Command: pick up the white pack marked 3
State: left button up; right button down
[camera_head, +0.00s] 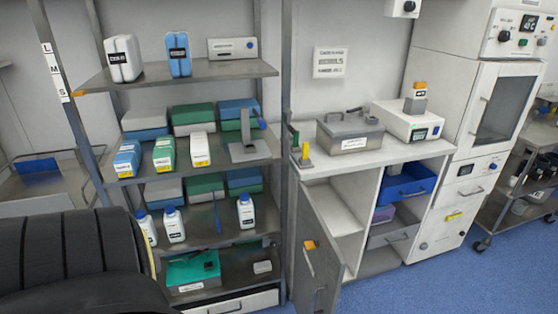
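A white pack (200,147) with a yellow label stands on the second shelf of the metal rack, to the right of a green pack (164,152) and a blue pack (127,158). Another white pack (123,58) with a black label stands on the top shelf, to the left of a blue pack (179,53). The label marks are too small to read, so I cannot tell which white pack is marked 3. Neither of my grippers shows.
A grey metal stand (247,147) is right of the second-shelf packs. White bottles (173,225) stand below. A black ribbed padded object (70,255) fills the lower left. A cabinet door (318,255) hangs open. Blue floor (470,280) is clear at lower right.

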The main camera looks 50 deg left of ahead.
aim_at(200, 152)
jog(key=k, duration=0.3)
jog(key=u, duration=1.3)
jog(key=i, duration=1)
